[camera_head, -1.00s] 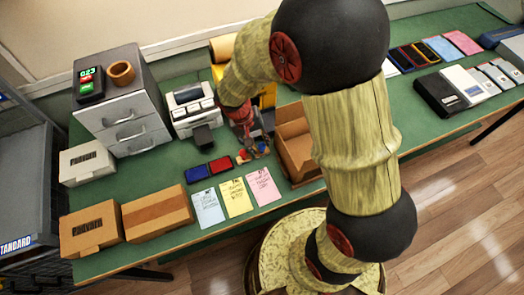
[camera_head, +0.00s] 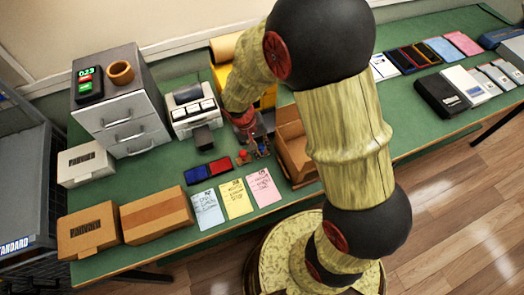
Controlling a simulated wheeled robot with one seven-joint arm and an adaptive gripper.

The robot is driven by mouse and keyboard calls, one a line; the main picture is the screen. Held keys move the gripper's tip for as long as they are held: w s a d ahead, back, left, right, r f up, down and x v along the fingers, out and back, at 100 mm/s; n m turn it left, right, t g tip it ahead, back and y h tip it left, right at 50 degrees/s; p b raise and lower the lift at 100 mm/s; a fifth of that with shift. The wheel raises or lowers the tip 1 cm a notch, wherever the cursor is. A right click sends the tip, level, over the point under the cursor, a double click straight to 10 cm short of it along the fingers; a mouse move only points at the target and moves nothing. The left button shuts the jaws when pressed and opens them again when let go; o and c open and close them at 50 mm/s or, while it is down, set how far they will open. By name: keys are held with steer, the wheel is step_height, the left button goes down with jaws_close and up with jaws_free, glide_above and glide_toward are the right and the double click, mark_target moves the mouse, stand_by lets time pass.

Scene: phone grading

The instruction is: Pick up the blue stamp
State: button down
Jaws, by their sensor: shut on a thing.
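My gripper (camera_head: 258,147) reaches down to the green table beside the open cardboard box. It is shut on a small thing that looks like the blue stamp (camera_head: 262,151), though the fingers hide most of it. A small red-topped stamp (camera_head: 242,157) stands just left of the fingers. A blue ink pad (camera_head: 196,174) and a red ink pad (camera_head: 220,166) lie side by side farther left. The stamp's base is too small to tell whether it touches the table.
An open cardboard box (camera_head: 298,165) stands close on the right. A label printer (camera_head: 190,108) is behind to the left. Blue, yellow (camera_head: 237,198) and pink paper slips lie in front. Closed cartons (camera_head: 157,214) and a grey drawer cabinet (camera_head: 125,120) stand farther left.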

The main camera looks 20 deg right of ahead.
mark_target(263, 146)
steer(key=shift+r, duration=0.1)
steer(key=shift+r, duration=0.25)
steer(key=r, duration=0.1)
steer(key=r+p, duration=0.1)
steer(key=r, duration=0.1)
steer(key=shift+s+a+r, duration=0.15)
steer(key=shift+s+r, duration=0.1)
steer(key=s+a+r+p, duration=0.1)
steer(key=s+a+r, duration=0.2)
steer(key=s, duration=0.3)
steer(key=s+a+r+p, duration=0.2)
steer(key=s+a+r, duration=0.1)
steer(key=s+r, duration=0.2)
steer(key=shift+s+a+r, duration=0.3)
steer(key=shift+s+r, duration=0.05)
steer(key=shift+r, duration=0.05)
steer(key=c, duration=2.1)
jaws_free()
steer(key=shift+c, duration=0.2)
steer(key=c, duration=0.4)
